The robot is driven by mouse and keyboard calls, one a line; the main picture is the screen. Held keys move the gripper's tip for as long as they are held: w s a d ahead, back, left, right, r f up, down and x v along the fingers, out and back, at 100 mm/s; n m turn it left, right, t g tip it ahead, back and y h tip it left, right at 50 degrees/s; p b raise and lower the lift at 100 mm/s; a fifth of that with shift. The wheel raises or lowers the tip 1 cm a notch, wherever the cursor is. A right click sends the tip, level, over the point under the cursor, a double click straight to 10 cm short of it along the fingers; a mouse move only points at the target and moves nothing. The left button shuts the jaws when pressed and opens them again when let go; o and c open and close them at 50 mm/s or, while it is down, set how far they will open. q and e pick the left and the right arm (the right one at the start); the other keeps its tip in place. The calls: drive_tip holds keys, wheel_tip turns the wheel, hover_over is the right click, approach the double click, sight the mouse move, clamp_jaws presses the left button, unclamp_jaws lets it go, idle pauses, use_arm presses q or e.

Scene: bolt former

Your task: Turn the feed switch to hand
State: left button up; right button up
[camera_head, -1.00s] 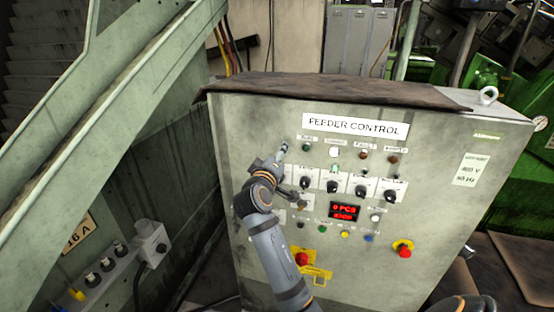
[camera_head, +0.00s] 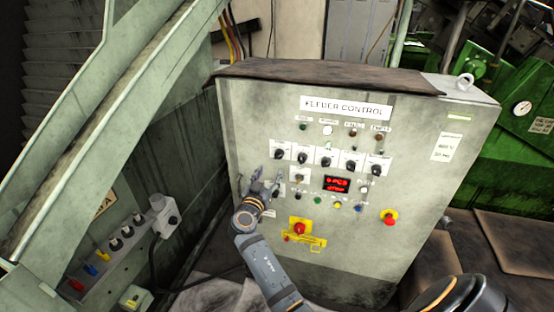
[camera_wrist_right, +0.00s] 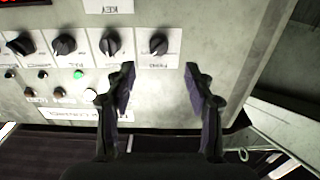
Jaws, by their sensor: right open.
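A row of several black rotary switches on white plates crosses the grey feeder control panel (camera_head: 420,130). I cannot read the switch labels clearly in the head view. The leftmost switch (camera_head: 278,155) is uncovered, just above and right of my right gripper (camera_head: 269,176). In the right wrist view, turned about upside down, this switch (camera_wrist_right: 158,45) is at the right end of the row. There, my right gripper (camera_wrist_right: 160,72) is open and empty, its fingers on either side of the view below that switch, whose pointer sits tilted. My left gripper is not in view.
A red display (camera_head: 338,185) and small buttons sit below the switches, with indicator lamps (camera_head: 328,130) above. Red emergency buttons (camera_head: 389,217) are lower on the panel. A green stair rail (camera_head: 140,130) and a socket box (camera_head: 115,243) stand left.

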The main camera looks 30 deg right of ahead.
sight(278, 157)
drive_tip(key=p+x, duration=0.3)
drive_tip(key=x, duration=0.6)
drive_tip(key=shift+d+r, duration=0.15)
